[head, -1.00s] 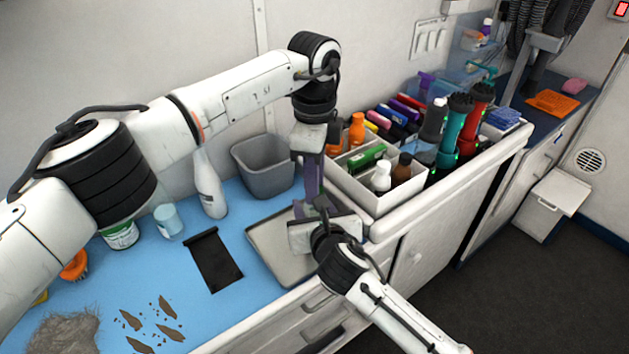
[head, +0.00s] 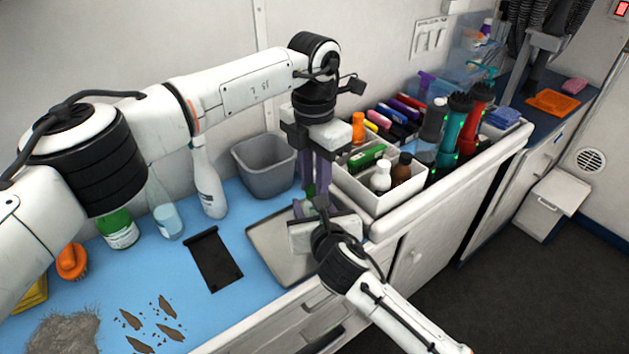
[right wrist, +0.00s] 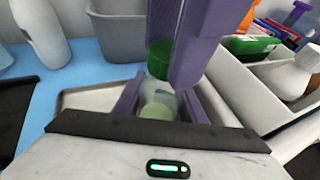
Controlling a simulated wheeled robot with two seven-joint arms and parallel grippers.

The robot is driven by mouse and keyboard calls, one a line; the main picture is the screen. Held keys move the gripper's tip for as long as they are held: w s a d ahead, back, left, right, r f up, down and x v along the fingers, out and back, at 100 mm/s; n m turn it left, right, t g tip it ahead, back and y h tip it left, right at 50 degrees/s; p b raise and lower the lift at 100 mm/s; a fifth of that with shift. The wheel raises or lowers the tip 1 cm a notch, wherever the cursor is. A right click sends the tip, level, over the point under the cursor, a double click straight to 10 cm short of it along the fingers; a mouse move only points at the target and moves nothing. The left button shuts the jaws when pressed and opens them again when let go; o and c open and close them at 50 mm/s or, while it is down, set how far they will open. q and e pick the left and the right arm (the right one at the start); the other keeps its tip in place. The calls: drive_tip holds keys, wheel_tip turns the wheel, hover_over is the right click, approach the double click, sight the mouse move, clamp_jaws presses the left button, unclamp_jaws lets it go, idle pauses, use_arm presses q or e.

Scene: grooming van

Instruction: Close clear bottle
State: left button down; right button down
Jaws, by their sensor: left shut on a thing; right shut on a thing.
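The clear bottle (right wrist: 160,100), with pale green contents, stands between the purple fingers of my right gripper (right wrist: 160,108), which is shut on it. In the head view my right gripper (head: 318,212) is over the grey tray's right end and mostly hides the bottle. My left gripper (head: 314,188) points down from above, shut on a green cap (right wrist: 159,60). The cap is directly over the bottle's top. I cannot tell whether it touches the neck or is threaded on. The left fingers partly cover the cap in the right wrist view (right wrist: 190,50).
The grey tray (head: 262,242) lies on the blue worktop. A grey bin (head: 265,168), white spray bottle (head: 207,185) and another clear bottle (head: 168,222) stand behind and left. The white caddy (head: 378,205) of bottles is close on the right.

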use_arm(q)
drive_tip(key=m, duration=0.4)
drive_tip(key=shift+m, duration=0.3)
drive_tip(key=m, duration=0.4)
drive_tip(key=shift+m, duration=0.3)
drive_tip(key=m, duration=0.9)
drive_tip(key=shift+f, duration=0.1)
drive_tip(key=c, duration=1.4)
unclamp_jaws()
drive_tip(key=shift+c, duration=0.2)
drive_tip(key=shift+r, duration=2.3)
